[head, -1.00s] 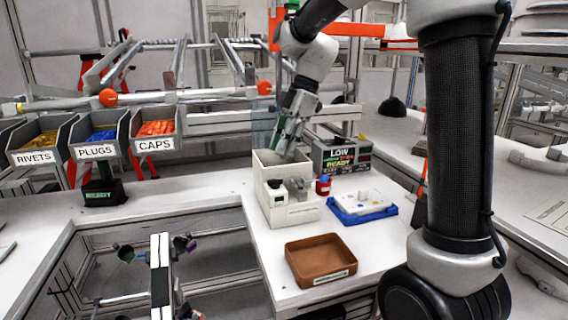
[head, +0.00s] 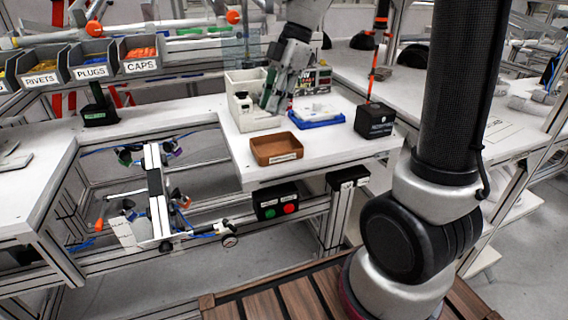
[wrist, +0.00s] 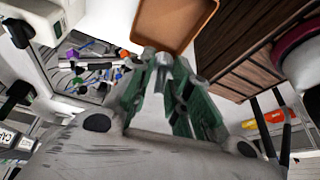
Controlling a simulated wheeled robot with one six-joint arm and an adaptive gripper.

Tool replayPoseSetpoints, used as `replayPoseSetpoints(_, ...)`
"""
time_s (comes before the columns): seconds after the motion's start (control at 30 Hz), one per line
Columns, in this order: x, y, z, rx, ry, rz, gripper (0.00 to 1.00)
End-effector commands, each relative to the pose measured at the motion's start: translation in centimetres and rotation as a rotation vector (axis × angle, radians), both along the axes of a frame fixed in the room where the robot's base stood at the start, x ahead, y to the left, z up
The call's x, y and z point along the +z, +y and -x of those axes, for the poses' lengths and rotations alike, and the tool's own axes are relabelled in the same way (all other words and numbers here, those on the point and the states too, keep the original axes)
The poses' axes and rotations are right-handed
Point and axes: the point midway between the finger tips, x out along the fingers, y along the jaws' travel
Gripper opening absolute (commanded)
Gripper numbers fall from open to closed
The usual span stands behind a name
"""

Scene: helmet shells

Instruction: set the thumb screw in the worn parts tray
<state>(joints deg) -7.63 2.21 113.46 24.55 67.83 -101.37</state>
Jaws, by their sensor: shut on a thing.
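The brown tray (head: 276,150), open and shallow with a white label on its front, sits at the front edge of the white bench. I see nothing in it. It also shows at the top of the wrist view (wrist: 172,22). My gripper (head: 267,103) points down just behind the tray, in front of the white bin's right side. In the wrist view my green fingers (wrist: 162,62) close on a small grey piece at their tips, the thumb screw (wrist: 164,57). The fingers hide most of it, and its shape is hard to make out.
The white bin (head: 241,84) stands behind and left of the tray. A blue tray with white contents (head: 317,120) and a black box (head: 375,122) stand to the right. Bare bench lies around the brown tray. A fixture (head: 157,195) fills the opening at left.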

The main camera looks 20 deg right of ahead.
Motion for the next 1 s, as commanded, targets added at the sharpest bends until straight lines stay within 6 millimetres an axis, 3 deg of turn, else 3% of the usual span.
replayPoseSetpoints(0.3,-5.3,0.0,-0.2,0.002,-0.013,0.0,0.03)
replayPoseSetpoints(0.7,-9.9,0.0,-0.3,0.002,-0.015,0.0,0.03)
replayPoseSetpoints(1.0,-10.3,0.0,-0.3,0.003,-0.018,0.0,0.03)
